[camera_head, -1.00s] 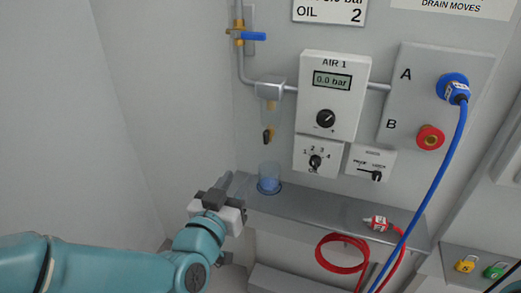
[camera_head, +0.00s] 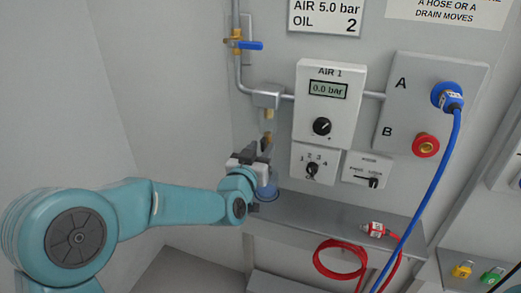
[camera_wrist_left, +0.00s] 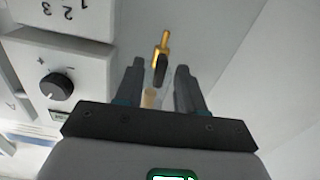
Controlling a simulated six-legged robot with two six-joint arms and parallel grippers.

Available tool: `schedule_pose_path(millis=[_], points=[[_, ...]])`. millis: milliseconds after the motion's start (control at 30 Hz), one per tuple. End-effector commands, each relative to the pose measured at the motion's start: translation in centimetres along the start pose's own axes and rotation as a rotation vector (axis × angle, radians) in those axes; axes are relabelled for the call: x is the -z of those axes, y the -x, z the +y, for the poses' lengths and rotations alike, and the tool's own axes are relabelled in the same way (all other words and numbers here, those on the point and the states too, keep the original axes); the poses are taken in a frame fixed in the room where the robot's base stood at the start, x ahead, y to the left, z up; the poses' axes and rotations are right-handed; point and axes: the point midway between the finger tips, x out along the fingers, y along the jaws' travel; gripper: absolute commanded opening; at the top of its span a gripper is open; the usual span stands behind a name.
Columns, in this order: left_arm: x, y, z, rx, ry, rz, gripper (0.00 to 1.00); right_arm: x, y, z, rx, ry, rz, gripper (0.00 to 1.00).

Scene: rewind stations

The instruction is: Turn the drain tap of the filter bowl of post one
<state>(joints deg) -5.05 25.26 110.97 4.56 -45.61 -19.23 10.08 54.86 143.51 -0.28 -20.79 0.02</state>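The filter bowl (camera_head: 268,114) hangs under a grey block left of the AIR 1 panel. Its small drain tap (camera_head: 266,139) is below it, partly hidden by my left gripper (camera_head: 262,150). In the left wrist view, which shows the station upside down, the brass and dark drain tap (camera_wrist_left: 161,55) lies between the two spread fingers of my left gripper (camera_wrist_left: 158,72). The fingers are open, with a gap on each side of the tap. A pale part of the bowl (camera_wrist_left: 149,97) shows nearer the palm. My right gripper is not in view.
A clear cup with blue at its base (camera_head: 267,191) stands on the grey shelf (camera_head: 330,213) under the tap. The AIR 1 panel (camera_head: 345,112) is close on the right. A blue lever valve (camera_head: 250,45) is above. A red hose (camera_head: 340,258) and blue hose (camera_head: 425,195) hang right.

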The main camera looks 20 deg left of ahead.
Motion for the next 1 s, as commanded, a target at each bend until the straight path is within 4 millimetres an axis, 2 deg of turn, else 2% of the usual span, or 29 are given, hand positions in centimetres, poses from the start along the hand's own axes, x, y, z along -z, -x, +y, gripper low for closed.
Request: schedule_pose_path(millis=[200, 233, 333, 367, 667, 1000], points=[[0.0, -0.1, 0.0, 0.0, 0.0, 0.0, 0.38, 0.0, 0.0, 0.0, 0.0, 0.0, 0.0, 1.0], [0.0, -0.1, 0.0, 0.0, 0.0, 0.0, 0.35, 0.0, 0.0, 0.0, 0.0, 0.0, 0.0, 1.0], [0.0, -0.1, 0.0, 0.0, 0.0, 0.0, 0.03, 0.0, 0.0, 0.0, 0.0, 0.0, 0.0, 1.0], [0.0, -0.1, 0.0, 0.0, 0.0, 0.001, 0.0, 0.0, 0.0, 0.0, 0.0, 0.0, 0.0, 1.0], [-0.1, 0.0, 0.0, 0.0, 0.015, 0.002, 0.0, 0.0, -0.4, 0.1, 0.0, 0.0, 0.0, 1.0], [-0.4, 0.0, 0.0, -0.001, 0.195, 0.005, 0.0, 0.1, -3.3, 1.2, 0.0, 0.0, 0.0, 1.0]])
